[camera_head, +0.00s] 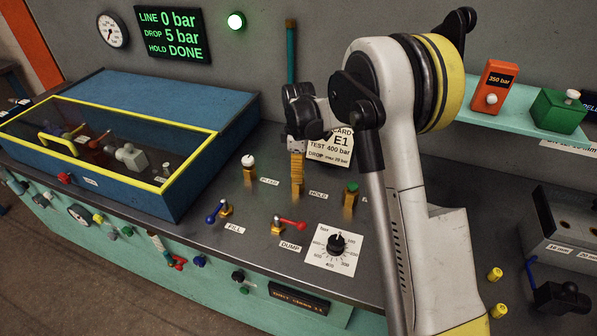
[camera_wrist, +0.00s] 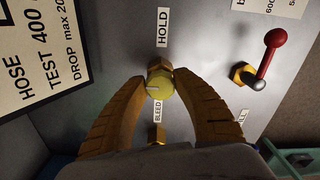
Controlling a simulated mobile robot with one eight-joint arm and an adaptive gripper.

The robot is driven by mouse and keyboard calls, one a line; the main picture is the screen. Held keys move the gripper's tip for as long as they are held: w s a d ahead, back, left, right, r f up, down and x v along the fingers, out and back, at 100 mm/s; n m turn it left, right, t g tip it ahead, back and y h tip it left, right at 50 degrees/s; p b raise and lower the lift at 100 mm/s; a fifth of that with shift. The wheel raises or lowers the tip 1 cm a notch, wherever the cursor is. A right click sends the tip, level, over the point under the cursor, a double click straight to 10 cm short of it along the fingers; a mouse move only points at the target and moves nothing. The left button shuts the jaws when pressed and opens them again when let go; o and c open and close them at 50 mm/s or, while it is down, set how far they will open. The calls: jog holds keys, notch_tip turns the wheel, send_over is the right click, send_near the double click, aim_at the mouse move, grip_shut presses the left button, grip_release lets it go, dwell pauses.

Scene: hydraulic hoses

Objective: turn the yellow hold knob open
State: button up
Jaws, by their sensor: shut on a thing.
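The yellow hold knob (camera_wrist: 160,86) sits on a brass fitting between the HOLD and BLEED labels in the wrist view. A pale mark shows on its face. My gripper (camera_wrist: 160,82) has its two ochre fingers closed around the knob's sides. In the head view my gripper (camera_head: 297,190) points down at the panel beside the HOLD label (camera_head: 318,195). Its fingers hide the knob there.
A green-topped valve (camera_head: 351,190) and a white-topped valve (camera_head: 248,162) flank my gripper. A blue lever (camera_head: 215,212), a red lever (camera_head: 292,224) and a black dial (camera_head: 336,244) lie nearer the front. The display (camera_head: 173,34) reads LINE 0 bar, DROP 5 bar, HOLD DONE.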

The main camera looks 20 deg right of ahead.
dwell(0.3)
jog(key=o, duration=1.2)
jog(key=shift+c, duration=0.2)
jog(key=shift+r, duration=0.1)
notch_tip(320, 180, up, 12)
